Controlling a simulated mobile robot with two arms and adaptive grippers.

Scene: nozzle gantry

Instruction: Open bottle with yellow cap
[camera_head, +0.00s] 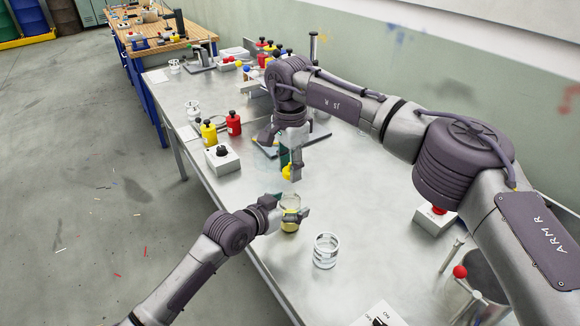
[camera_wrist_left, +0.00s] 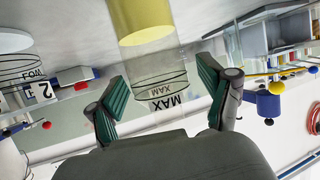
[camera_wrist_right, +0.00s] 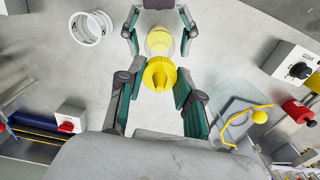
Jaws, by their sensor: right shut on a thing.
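The bottle (camera_head: 290,218) is clear with yellow liquid in it and stands upright near the table's front edge. Its top shows no cap. My left gripper (camera_head: 287,214) is open around it, with gaps at both sides; the left wrist view shows the bottle (camera_wrist_left: 145,55) with "MAX" lettering between the spread fingers. The yellow cap (camera_wrist_right: 160,73) is held by my right gripper (camera_wrist_right: 157,88), which is shut on it. In the head view the cap (camera_head: 287,172) hangs above the bottle, apart from it.
An empty clear jar (camera_head: 326,250) stands right of the bottle. A white box with a black knob (camera_head: 222,158), a yellow bottle (camera_head: 208,132) and a red bottle (camera_head: 233,123) stand farther left. The table is bare around the jar.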

